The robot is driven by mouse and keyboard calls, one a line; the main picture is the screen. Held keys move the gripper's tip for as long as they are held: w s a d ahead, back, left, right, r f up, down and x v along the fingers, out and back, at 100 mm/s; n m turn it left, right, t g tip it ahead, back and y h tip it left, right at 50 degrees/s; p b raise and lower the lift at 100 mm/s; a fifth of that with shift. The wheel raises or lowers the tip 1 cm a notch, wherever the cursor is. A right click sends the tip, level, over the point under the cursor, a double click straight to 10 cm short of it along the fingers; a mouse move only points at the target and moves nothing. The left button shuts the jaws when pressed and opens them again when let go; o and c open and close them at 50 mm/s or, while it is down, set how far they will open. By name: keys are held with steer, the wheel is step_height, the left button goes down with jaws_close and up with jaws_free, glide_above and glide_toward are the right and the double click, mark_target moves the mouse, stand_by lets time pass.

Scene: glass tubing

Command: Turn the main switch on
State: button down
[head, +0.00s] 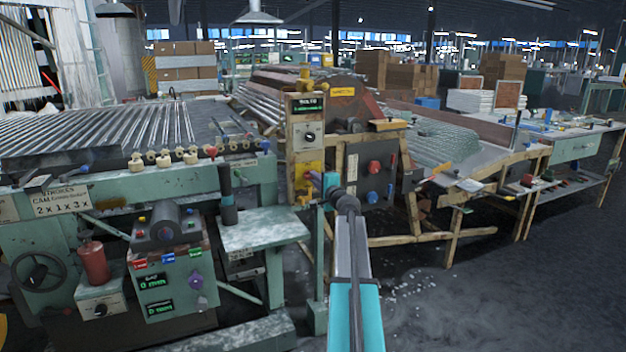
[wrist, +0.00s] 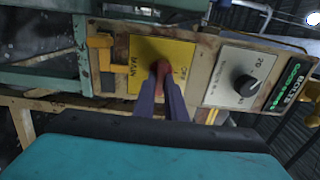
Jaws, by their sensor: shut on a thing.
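A black dial (wrist: 245,85) on a pale plate and a lit green display (wrist: 288,86) share the panel. A machine with a red knob (head: 375,167) stands just right of my arm. A green bench (head: 262,229) stands to the left. Open floor (head: 460,305) lies to the right.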

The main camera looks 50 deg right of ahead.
steer(key=shift+w+a+r, duration=0.15)
steer(key=shift+w+r, duration=0.1)
steer(key=c, duration=1.8)
jaws_free()
steer(key=shift+f, duration=0.2)
steer(key=shift+s, duration=0.1)
steer(key=shift+s, duration=0.15)
steer(key=p+v, duration=0.1)
steer(key=v, duration=1.2)
steer(key=shift+s, duration=0.25)
steer(key=shift+a+f, duration=0.1)
